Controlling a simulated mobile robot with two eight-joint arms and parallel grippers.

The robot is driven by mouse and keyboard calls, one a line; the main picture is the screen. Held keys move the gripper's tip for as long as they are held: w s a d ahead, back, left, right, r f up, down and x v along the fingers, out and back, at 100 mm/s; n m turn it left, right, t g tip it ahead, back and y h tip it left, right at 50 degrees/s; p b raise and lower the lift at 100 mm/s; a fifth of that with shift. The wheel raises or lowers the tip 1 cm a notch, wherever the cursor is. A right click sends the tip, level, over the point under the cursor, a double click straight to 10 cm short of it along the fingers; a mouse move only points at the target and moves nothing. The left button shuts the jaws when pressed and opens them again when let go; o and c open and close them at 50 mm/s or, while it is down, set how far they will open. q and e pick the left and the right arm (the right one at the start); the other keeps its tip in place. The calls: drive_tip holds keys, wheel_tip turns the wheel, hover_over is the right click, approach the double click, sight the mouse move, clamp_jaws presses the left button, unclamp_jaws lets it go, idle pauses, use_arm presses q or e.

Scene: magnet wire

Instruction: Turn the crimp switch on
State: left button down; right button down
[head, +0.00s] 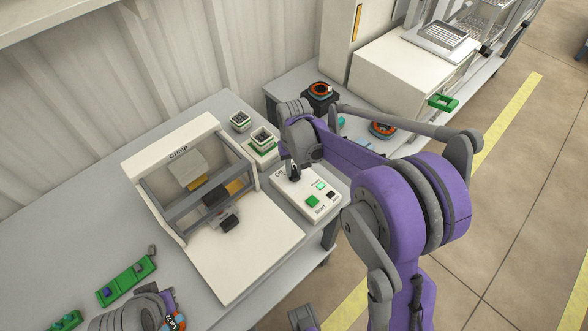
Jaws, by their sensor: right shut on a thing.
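The crimp control box (318,205) is a white panel on the table, right of the crimp machine (235,255). It has a green start button (312,201), a smaller lit green square and a black square. The label "On" is partly visible at its left end. My right gripper (294,175) reaches down onto that end, its dark fingers shut on the switch there. The fingers and wrist hide most of the switch, so its position cannot be told. My left gripper's fingers do not show.
Green fixtures (126,281) lie at the table's left front. A second table behind holds a dark stand with an orange ring (321,91) and a white machine (400,75). My right arm spans the right side.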

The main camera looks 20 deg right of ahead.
sight(294, 171)
drive_tip(key=shift+m, duration=0.5)
drive_tip(key=c, duration=0.7)
unclamp_jaws()
wheel_tip(294, 171, up, 11)
drive_tip(key=shift+f+p, duration=0.1)
drive_tip(key=shift+p, duration=0.3)
